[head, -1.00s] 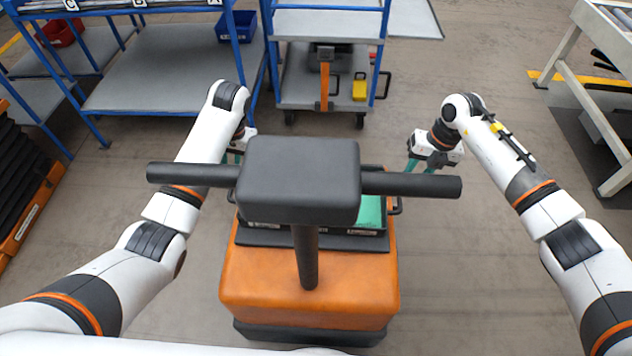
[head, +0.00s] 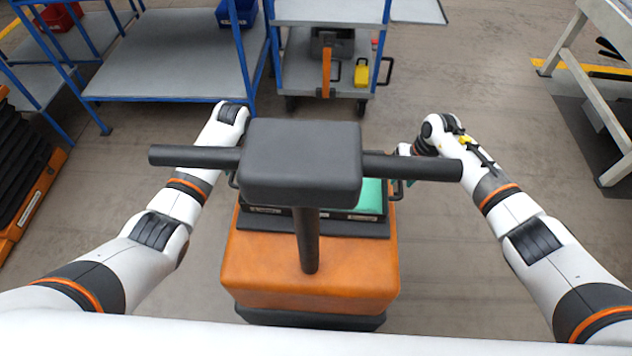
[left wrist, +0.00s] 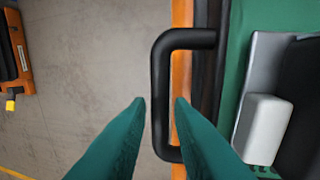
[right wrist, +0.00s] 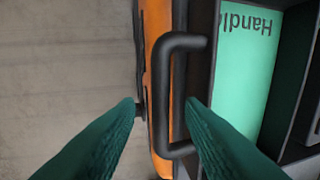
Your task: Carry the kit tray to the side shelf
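The kit tray (head: 340,215) is dark, with a light green panel (head: 371,194) at its right, and rests on a dark pad above an orange block. The black handlebar block hides much of it. In the left wrist view a black tray handle (left wrist: 161,95) lies between the fingertips of my open left gripper (left wrist: 160,101). In the right wrist view the other handle (right wrist: 166,95) lies between the fingertips of my open right gripper (right wrist: 160,102). Neither gripper is closed on its handle. In the head view the left fingers are hidden and the right ones are mostly hidden.
A black handlebar (head: 300,162) stands over the tray between my arms. A blue-framed shelf (head: 170,60) is at the back left. A blue-framed cart (head: 295,85) holding a yellow item (head: 361,75) stands ahead. A grey table (head: 612,30) is at the right, with open floor before it.

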